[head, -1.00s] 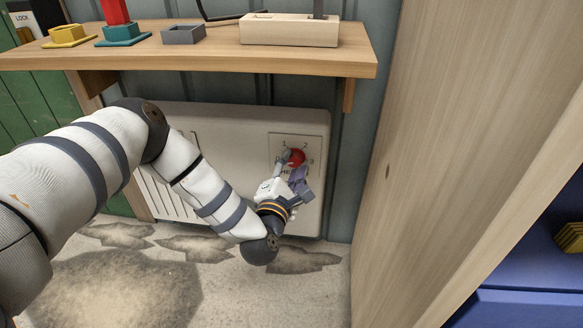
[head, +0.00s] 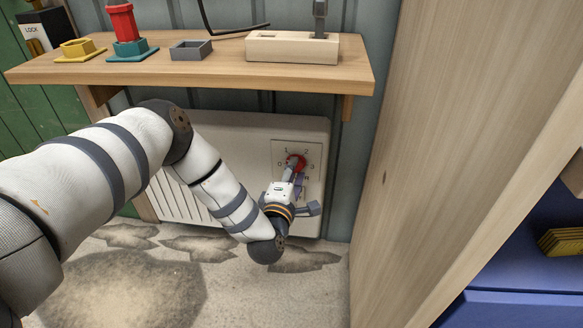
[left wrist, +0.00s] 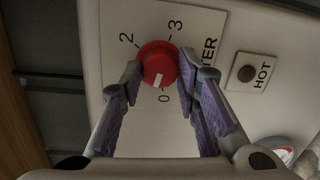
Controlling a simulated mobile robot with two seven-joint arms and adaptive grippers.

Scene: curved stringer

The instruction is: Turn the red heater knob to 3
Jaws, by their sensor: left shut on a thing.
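The red heater knob (head: 297,160) sits on a pale dial plate (head: 312,150) at the right of the white heater. In the left wrist view the round knob (left wrist: 160,62) shows a white mark on its lower side, close to the printed 0. The 2 and 3 are printed above the knob; I cannot see the 1 there. My left gripper (head: 295,168) reaches up to the knob from below. In the left wrist view its purple-padded fingers (left wrist: 161,72) are shut on the knob, one on each side. My right gripper is not in view.
The heater (head: 240,125) hangs under a wooden shelf (head: 210,72). A wooden panel (head: 440,130) stands close on the right. A dark round button on the HOT plate (left wrist: 247,73) is beside the dial. The floor (head: 130,280) is clear but stained.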

